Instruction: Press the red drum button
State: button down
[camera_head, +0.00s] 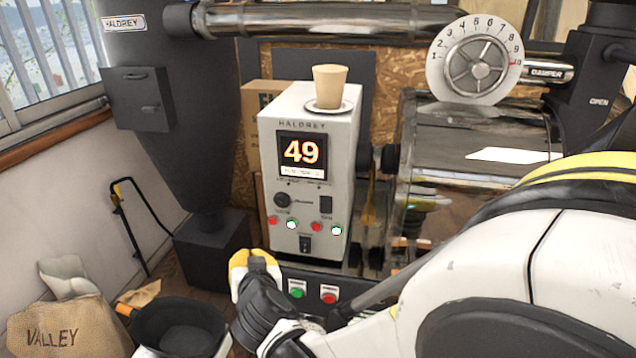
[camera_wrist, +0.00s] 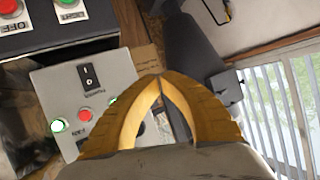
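The pale control box (camera_head: 308,140) has a display reading 49. Below it are a left red button (camera_head: 273,220), a left green button (camera_head: 292,224), a right red button (camera_head: 317,226) and a right green button (camera_head: 337,229). My gripper (camera_head: 252,260) is below and left of this button row. The wrist view is turned about; there the yellow fingertips (camera_wrist: 160,78) meet, empty, and cover part of the box. The right red button shows there (camera_wrist: 84,114); the left one is hidden.
A lower panel has a green button (camera_head: 297,292) and a red button (camera_head: 328,296); the red one reads OFF in the wrist view (camera_wrist: 9,6). A black rocker switch (camera_head: 305,244) sits below the button row. A cup (camera_head: 329,86) stands on top. A dark hopper (camera_head: 172,110) stands left.

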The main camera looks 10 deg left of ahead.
jog(key=w, duration=0.8)
jog(key=shift+w, duration=0.3)
jog(key=shift+w, duration=0.15)
dwell(1.1)
jog(key=shift+w, duration=0.25)
jog(key=shift+w, duration=0.45)
dwell(0.6)
jog(key=shift+s, duration=0.85)
jog(key=s, duration=0.5)
jog(key=shift+b, duration=0.4)
